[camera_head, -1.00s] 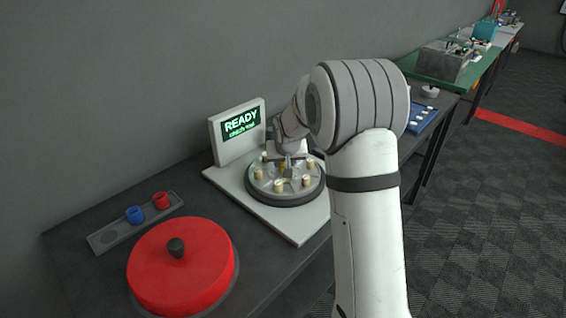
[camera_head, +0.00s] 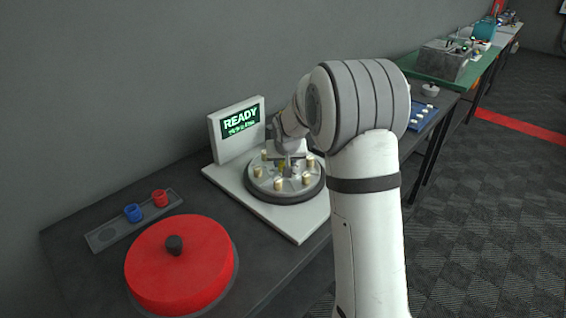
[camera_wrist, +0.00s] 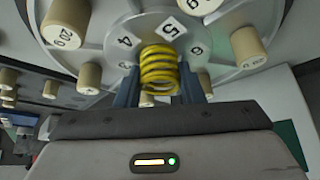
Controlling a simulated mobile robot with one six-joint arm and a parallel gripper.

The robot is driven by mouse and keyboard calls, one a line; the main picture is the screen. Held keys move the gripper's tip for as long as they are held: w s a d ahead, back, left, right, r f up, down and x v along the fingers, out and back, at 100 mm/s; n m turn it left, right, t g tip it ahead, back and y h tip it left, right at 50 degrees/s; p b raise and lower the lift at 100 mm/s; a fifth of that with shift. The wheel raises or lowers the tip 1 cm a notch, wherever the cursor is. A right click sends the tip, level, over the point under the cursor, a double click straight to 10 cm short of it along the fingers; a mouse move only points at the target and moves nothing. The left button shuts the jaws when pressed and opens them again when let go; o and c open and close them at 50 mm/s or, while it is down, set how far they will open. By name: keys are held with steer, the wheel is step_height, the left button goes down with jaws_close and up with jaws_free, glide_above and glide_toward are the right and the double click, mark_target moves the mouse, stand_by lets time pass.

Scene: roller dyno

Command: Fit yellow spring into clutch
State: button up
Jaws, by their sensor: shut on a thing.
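The yellow spring (camera_wrist: 159,70) is a short coil held between the two dark fingers of my gripper (camera_wrist: 160,88) in the wrist view. The gripper is shut on it. The clutch (camera_wrist: 218,22) is a grey round plate with numbered white labels and several tan weighted posts around it. In the wrist view the spring overlaps the plate's middle; I cannot tell whether it touches.
A screen (camera_head: 238,130) reading READY stands behind the clutch. A red round lid with a black knob (camera_head: 181,267) lies front left. A grey tray (camera_head: 110,236) holds a blue spring (camera_head: 133,213) and a red spring (camera_head: 160,198). A blue tray (camera_head: 421,116) is at the right.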

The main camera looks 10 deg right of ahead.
steer(key=shift+f, duration=0.15)
steer(key=o, duration=0.9)
steer(key=shift+s, duration=0.1)
steer(key=shift+c, duration=1.1)
steer(key=shift+o, duration=0.6)
steer(key=shift+r, duration=0.45)
steer(key=shift+o, duration=1)
steer(key=shift+w+r+p, duration=0.2)
steer(key=shift+r+p, duration=0.05)
steer(key=shift+p, duration=0.15)
steer(key=shift+r+p, duration=1.4)
steer(key=shift+r, duration=1.5)
